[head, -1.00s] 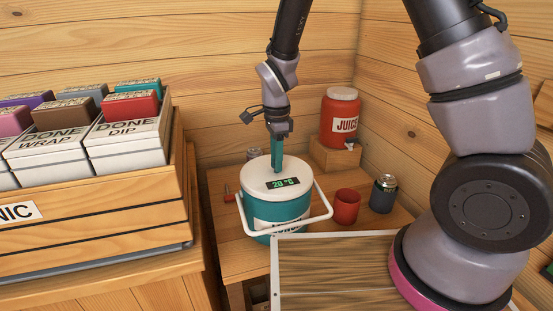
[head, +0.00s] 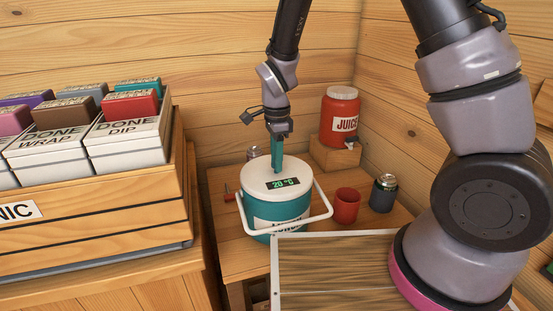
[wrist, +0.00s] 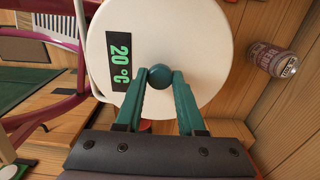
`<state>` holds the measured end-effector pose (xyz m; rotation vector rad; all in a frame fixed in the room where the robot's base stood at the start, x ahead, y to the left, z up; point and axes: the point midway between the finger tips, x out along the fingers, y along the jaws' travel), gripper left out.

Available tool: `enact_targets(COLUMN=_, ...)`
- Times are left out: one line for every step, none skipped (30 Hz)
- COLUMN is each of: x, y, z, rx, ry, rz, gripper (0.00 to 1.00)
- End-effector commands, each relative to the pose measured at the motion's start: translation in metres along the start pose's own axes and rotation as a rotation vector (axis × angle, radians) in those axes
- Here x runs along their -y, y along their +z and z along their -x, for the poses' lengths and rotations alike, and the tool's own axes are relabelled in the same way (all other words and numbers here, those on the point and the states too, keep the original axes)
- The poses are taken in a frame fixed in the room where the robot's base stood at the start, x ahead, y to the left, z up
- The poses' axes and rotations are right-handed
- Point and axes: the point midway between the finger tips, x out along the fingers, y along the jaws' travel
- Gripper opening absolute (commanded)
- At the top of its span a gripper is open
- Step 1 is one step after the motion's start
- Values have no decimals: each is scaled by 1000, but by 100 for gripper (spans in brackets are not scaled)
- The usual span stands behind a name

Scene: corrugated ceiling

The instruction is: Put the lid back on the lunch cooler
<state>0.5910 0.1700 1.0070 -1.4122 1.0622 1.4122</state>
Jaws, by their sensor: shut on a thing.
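The teal lunch cooler (head: 290,212) stands on the wooden table with its white bail handle (head: 322,216) hanging toward the front. Its round white lid (head: 262,172), with a green "20 °C" display, lies on or just above the cooler's top in the head view; I cannot tell if it is fully seated. In the wrist view the lid (wrist: 195,40) fills the middle and hides the cooler's body. My gripper (head: 276,168) is over the lid from above. In the wrist view its teal fingers (wrist: 160,78) are shut on the lid's round teal knob (wrist: 160,76).
A red cup (head: 346,206) and a dark can (head: 384,193) stand right of the cooler. A red juice dispenser (head: 340,118) stands on a wooden block behind. A small can (head: 252,153) is behind the cooler. A wooden crate (head: 90,235) is at left, a framed board (head: 330,270) in front.

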Motion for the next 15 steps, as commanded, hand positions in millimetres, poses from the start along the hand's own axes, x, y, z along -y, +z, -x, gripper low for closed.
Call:
enact_targets(x=0, y=0, z=0, rx=0, ry=0, rz=0, gripper=0)
enact_targets(x=0, y=0, z=0, rx=0, ry=0, rz=0, gripper=0)
enact_targets(x=0, y=0, z=0, rx=0, ry=0, rz=0, gripper=0)
enact_targets(x=0, y=0, z=0, rx=0, ry=0, rz=0, gripper=0)
enact_targets(x=0, y=0, z=0, rx=0, ry=0, rz=0, gripper=0)
enact_targets(x=0, y=0, z=0, rx=0, ry=0, rz=0, gripper=0)
enact_targets(x=0, y=0, z=0, rx=0, ry=0, rz=0, gripper=0)
enact_targets(x=0, y=0, z=0, rx=0, ry=0, rz=0, gripper=0)
enact_targets(x=0, y=0, z=0, rx=0, ry=0, rz=0, gripper=0)
enact_targets(x=0, y=0, z=0, rx=0, ry=0, rz=0, gripper=0)
enact_targets(x=0, y=0, z=0, rx=0, ry=0, rz=0, gripper=0)
enact_targets(x=0, y=0, z=0, rx=0, ry=0, rz=0, gripper=0)
enact_targets(x=0, y=0, z=0, rx=0, ry=0, rz=0, gripper=46)
enact_targets(x=0, y=0, z=0, rx=0, ry=0, rz=0, gripper=57)
enact_targets(x=0, y=0, z=0, rx=0, ry=0, rz=0, gripper=73)
